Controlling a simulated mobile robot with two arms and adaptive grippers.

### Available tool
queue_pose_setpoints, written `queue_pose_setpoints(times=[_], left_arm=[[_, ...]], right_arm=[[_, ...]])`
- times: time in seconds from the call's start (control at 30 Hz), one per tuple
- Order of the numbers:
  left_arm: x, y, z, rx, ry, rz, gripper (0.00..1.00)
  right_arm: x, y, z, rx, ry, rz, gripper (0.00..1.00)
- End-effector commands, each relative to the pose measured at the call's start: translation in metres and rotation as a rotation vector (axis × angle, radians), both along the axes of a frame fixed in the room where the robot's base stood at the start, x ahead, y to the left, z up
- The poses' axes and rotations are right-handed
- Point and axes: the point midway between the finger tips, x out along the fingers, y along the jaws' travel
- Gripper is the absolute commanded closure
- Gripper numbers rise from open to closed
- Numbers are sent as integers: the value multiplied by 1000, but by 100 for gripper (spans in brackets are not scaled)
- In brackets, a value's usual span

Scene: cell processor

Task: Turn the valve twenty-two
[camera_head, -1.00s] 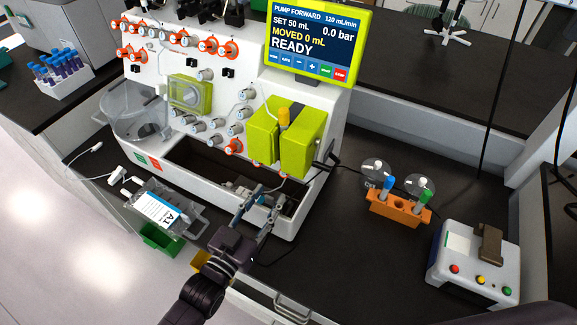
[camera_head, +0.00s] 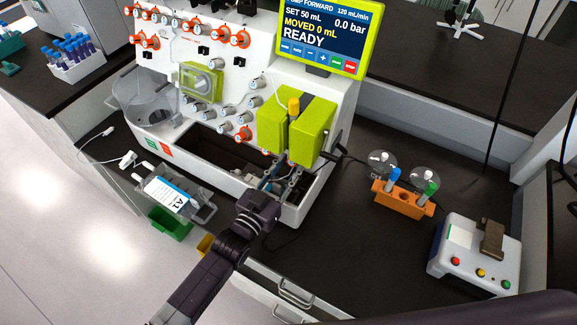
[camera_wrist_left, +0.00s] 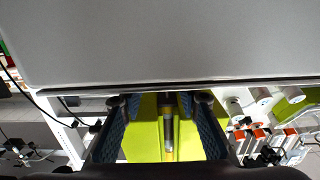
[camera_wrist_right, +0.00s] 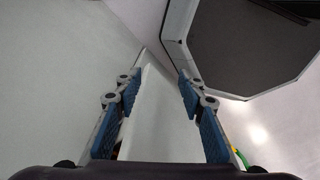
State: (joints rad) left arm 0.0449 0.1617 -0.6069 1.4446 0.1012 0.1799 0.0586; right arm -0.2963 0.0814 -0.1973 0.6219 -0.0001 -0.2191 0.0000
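The cell processor (camera_head: 345,110) is a white machine whose front panel carries several round white valve knobs (camera_head: 226,111) and several orange-backed ones (camera_head: 243,133). I cannot read the valve numbers, so I cannot tell which is twenty-two. My left gripper (camera_head: 282,176) is below the green block (camera_head: 312,128), above the machine's open front trough. My right gripper (camera_wrist_right: 157,85) is open and empty, away from the panel.
A bag labelled A1 (camera_head: 168,193) lies in front of the trough, above a green bin (camera_head: 170,224). An orange tube rack (camera_head: 402,198) and a small white device (camera_head: 477,255) stand on the dark bench at right.

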Motion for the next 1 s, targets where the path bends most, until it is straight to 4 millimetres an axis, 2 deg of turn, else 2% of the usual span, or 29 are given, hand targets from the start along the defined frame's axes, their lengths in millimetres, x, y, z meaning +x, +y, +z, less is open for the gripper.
queue_pose_setpoints(times=[0.03, 0.23, 0.57, 1.0], left_arm=[[0, 0, 0, 0, 0, 0, 78], [0, 0, 0, 0, 0, 0, 100], [-1, -1, 0, -32, 22, 16, 100], [-3, -4, 2, -258, 172, 131, 100]], right_arm=[[0, -1, 0, -1, 1, 0, 63], [-2, -1, 0, -1, 3, 0, 63], [-5, 0, 1, -1, 7, 2, 63], [-6, 1, 11, 1, 8, 3, 63]])
